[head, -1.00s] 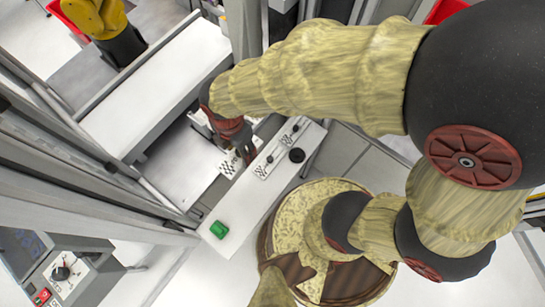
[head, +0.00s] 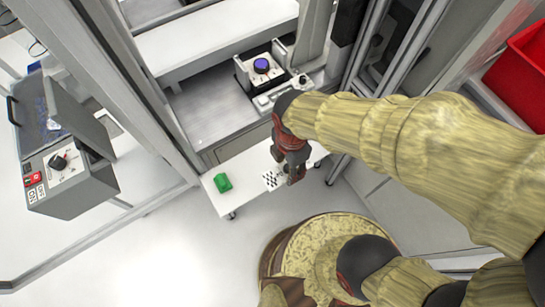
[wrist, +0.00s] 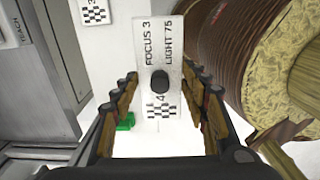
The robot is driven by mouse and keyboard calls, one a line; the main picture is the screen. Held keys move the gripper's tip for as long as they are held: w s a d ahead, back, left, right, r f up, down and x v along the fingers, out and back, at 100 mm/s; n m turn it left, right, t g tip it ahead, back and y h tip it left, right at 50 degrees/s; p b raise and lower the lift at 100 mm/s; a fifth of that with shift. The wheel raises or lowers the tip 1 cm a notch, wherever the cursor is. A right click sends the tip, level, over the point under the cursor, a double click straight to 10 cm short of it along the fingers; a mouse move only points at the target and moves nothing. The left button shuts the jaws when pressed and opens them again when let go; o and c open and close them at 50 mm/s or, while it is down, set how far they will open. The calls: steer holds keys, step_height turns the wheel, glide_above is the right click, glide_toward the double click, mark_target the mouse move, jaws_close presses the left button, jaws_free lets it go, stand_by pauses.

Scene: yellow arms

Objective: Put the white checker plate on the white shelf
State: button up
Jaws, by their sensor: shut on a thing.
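The white checker plate (wrist: 160,55) is in my gripper (wrist: 159,75) in the wrist view. It bears the print "FOCUS 3 LIGHT 75", a black knob and a black checker patch. The fingers are shut on its two side edges. In the head view my gripper (head: 291,178) is above a narrow white bench (head: 245,165), and a checkered patch (head: 272,181) shows beside the fingers. A long white shelf-like surface (head: 215,42) runs behind the bench at upper left. I cannot tell which of the two white surfaces is the shelf.
A green block (head: 222,182) lies on the bench, left of my gripper. Another checker plate (wrist: 95,12) shows at the wrist view's top. A device with a blue-topped knob (head: 261,66) stands behind. Grey frame posts stand left and right; a control box (head: 65,165) is at left.

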steer(key=w+a+f+b, duration=0.2)
steer(key=w+a+f, duration=0.1)
steer(key=w+a, duration=0.1)
steer(key=b, duration=0.2)
glide_above(261, 161)
steer(key=f, duration=0.5)
steer(key=shift+s+d+f, duration=0.1)
steer(key=shift+s+d, duration=0.15)
steer(key=shift+w+a+f, duration=0.15)
steer(key=shift+f, duration=0.15)
steer(key=shift+w+f+b, duration=0.1)
steer(key=shift+f+b, duration=0.8)
steer(key=shift+f, duration=0.6)
steer(key=shift+f, duration=0.1)
steer(key=o, duration=1.2)
step_height(261, 161, up, 12)
steer(key=p, duration=0.4)
